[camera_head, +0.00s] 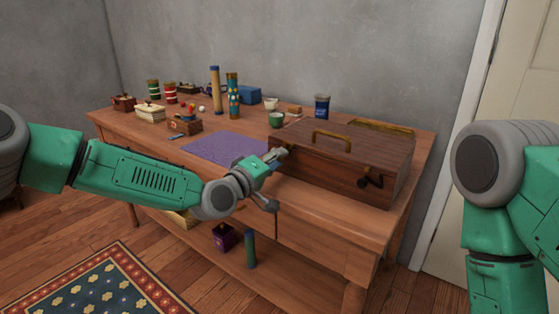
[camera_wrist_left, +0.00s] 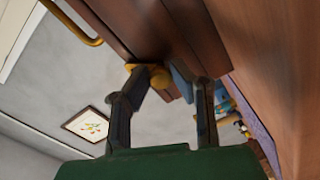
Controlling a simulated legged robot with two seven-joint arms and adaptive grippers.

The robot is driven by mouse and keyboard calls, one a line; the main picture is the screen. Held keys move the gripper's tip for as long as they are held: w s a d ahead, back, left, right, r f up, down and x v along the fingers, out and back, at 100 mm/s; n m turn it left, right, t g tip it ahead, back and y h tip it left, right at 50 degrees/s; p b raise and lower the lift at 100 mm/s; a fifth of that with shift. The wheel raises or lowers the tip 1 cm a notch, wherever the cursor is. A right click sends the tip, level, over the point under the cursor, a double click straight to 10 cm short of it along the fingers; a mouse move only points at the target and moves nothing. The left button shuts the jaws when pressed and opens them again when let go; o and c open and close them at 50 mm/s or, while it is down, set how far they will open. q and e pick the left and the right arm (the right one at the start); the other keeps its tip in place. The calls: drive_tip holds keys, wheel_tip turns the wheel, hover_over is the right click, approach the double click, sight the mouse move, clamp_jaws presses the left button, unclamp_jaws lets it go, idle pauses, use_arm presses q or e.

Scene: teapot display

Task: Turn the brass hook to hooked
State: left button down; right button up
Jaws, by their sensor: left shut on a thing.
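The brass hook (camera_wrist_left: 159,76) shows at the box's edge in the wrist view, between the fingers of my left gripper (camera_wrist_left: 165,82). In the head view my left gripper (camera_head: 276,157) is at the box's left end and covers most of the hook there. It is shut on the hook; its exact turn is hard to tell. My right arm shows at the right edge, but its gripper is out of view.
A dark crank (camera_head: 370,181) sticks out of the box's front. A purple mat (camera_head: 224,148) lies left of the box. A green cup (camera_head: 276,120) and a blue container (camera_head: 322,106) stand behind it. Several small items sit at the table's far left.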

use_arm(q)
drive_tip(key=c, duration=1.4)
unclamp_jaws()
drive_tip(key=shift+s+a+f, duration=0.15)
drive_tip(key=shift+f, duration=0.3)
drive_tip(key=shift+a+r, duration=0.2)
drive_tip(key=shift+r, duration=0.05)
drive_tip(key=v, duration=1.2)
drive_tip(key=shift+f, duration=0.1)
